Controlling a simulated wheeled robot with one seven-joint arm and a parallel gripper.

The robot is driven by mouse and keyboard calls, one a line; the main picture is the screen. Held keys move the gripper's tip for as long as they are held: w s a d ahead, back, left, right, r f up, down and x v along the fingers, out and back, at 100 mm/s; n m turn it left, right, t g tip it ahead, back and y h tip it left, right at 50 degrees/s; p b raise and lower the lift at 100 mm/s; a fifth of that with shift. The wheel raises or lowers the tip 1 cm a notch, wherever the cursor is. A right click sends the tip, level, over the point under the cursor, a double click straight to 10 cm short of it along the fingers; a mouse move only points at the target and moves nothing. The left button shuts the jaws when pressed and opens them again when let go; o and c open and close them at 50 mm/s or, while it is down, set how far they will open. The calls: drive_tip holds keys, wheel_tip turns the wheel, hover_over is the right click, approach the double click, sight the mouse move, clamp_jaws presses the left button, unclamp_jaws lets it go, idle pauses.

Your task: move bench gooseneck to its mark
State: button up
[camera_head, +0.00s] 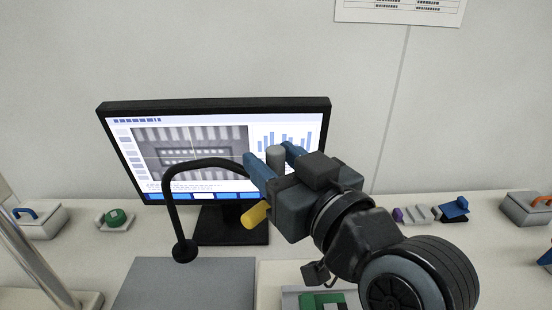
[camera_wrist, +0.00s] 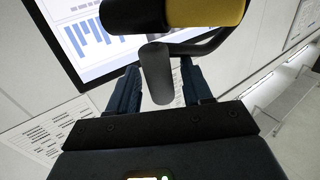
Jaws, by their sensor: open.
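The bench gooseneck (camera_head: 169,200) is a black curved neck rising from a small round foot at the back edge of a grey plate. Its neck arches right toward my gripper (camera_head: 273,160). A yellow cylinder end (camera_head: 255,215) shows below my gripper, and a grey stub (camera_head: 276,157) shows between the blue fingers. In the wrist view the black-and-yellow head (camera_wrist: 205,12) is at the top, with the grey stub (camera_wrist: 156,75) reaching between the open fingers of my gripper (camera_wrist: 159,80). I cannot tell whether they touch it. I cannot make out a mark.
A monitor (camera_head: 190,150) stands just behind the neck. The grey plate (camera_head: 190,285) lies in front. A tray with a green part (camera_head: 322,301) is partly hidden by my arm. Small fixtures stand at the left (camera_head: 115,218) and right (camera_head: 432,212). A grey box (camera_head: 524,208) is far right.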

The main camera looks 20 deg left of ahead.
drive_tip(key=shift+c, duration=0.5)
clamp_jaws()
